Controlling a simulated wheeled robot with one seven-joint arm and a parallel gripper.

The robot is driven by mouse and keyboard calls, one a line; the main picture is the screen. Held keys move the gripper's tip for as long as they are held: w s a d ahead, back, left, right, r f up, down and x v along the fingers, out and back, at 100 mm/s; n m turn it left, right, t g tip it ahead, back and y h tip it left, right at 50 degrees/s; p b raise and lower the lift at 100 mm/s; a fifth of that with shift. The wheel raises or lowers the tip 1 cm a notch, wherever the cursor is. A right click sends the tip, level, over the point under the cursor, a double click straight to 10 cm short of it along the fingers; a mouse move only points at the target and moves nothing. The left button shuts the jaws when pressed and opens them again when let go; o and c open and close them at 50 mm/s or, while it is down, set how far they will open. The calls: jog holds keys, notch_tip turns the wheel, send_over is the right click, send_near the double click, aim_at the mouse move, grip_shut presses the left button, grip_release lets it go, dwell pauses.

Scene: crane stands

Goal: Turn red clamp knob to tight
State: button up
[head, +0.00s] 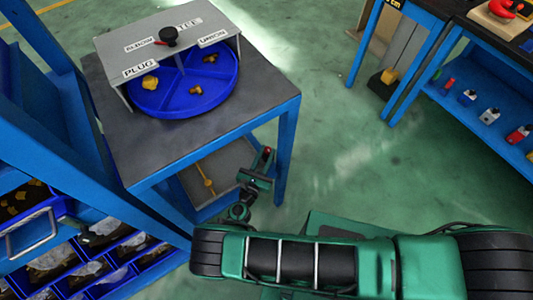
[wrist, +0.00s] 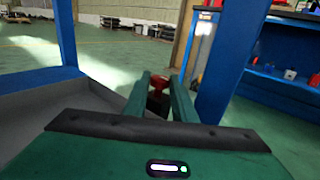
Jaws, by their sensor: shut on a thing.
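The red clamp knob (wrist: 158,82) shows between the tips of my green fingers in the wrist view, with a dark part just below it. In the head view it is a small red spot (head: 267,151) in front of the table's lower shelf. My gripper (head: 264,160) is low beside the table's front leg; its fingers also show in the wrist view (wrist: 160,88). The fingers are shut on the knob from both sides. The knob's marks and what it is mounted on are hidden or too small to tell.
A blue-legged table (head: 265,108) bears a blue round tray (head: 225,92) under a labelled cover (head: 185,40) with a black knob. Blue bins (head: 105,270) stand at lower left. A blue shelf (head: 505,145) with small items is at right. Green floor between is clear.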

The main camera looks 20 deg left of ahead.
jog(key=shift+w+a+m+h, duration=0.1)
jog(key=shift+m+h, duration=0.2)
jog(key=shift+h, duration=0.2)
jog(key=shift+r, duration=0.1)
jog(key=o, duration=0.8)
jog(key=shift+c, duration=0.2)
jog(key=shift+s, duration=0.2)
